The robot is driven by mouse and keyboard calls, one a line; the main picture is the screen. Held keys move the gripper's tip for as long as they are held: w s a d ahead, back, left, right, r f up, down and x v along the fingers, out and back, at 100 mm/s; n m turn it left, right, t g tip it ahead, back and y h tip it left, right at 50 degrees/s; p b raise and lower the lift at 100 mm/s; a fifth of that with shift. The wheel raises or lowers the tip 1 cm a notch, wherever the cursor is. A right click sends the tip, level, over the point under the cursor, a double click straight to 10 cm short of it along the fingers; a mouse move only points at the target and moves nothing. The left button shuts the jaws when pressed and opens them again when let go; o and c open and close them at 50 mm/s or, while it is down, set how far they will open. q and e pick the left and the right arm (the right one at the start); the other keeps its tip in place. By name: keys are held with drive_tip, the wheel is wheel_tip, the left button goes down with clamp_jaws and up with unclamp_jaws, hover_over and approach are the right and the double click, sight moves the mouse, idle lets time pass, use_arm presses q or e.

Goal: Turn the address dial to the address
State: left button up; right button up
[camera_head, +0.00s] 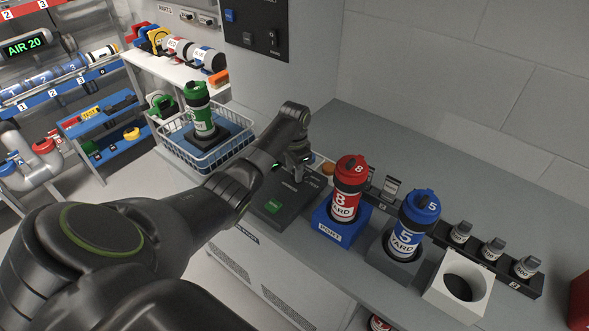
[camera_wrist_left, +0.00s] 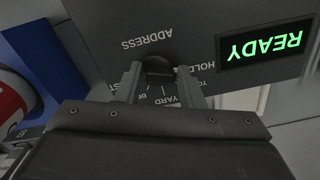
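The address dial (camera_wrist_left: 158,70) is a dark round knob under the word ADDRESS on a grey panel (camera_wrist_left: 200,20), seen upside down in the left wrist view. Labels HOLD and YARD and part of another word lie around it. My left gripper (camera_wrist_left: 160,78) has one finger on each side of the dial; I cannot tell whether they touch it. In the head view my left gripper (camera_head: 301,160) is over the dark console (camera_head: 268,211), and the arm hides the dial. The dial's pointer is hidden. My right gripper is not in view.
A green READY display (camera_wrist_left: 263,48) is beside the dial. In the head view, a red carrier (camera_head: 348,184) stands in the blue PORT block (camera_head: 338,231), and a blue carrier (camera_head: 412,222) stands right of it. A white basket (camera_head: 205,157) holding a green carrier is at left.

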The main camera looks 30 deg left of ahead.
use_arm(q)
drive_tip(key=c, duration=0.5)
drive_tip(key=shift+c, duration=0.2)
drive_tip(key=shift+r+m, duration=0.1)
drive_tip(key=shift+m, duration=0.2)
drive_tip(key=shift+w+m+p, duration=0.1)
drive_tip(key=shift+m+p, duration=0.75)
drive_tip(key=shift+m, duration=0.35)
drive_tip(key=shift+w+m+p, duration=0.15)
drive_tip(key=shift+m+p, duration=0.35)
drive_tip(key=shift+m, duration=1.4)
drive_tip(key=o, duration=1)
drive_tip(key=shift+c, duration=0.2)
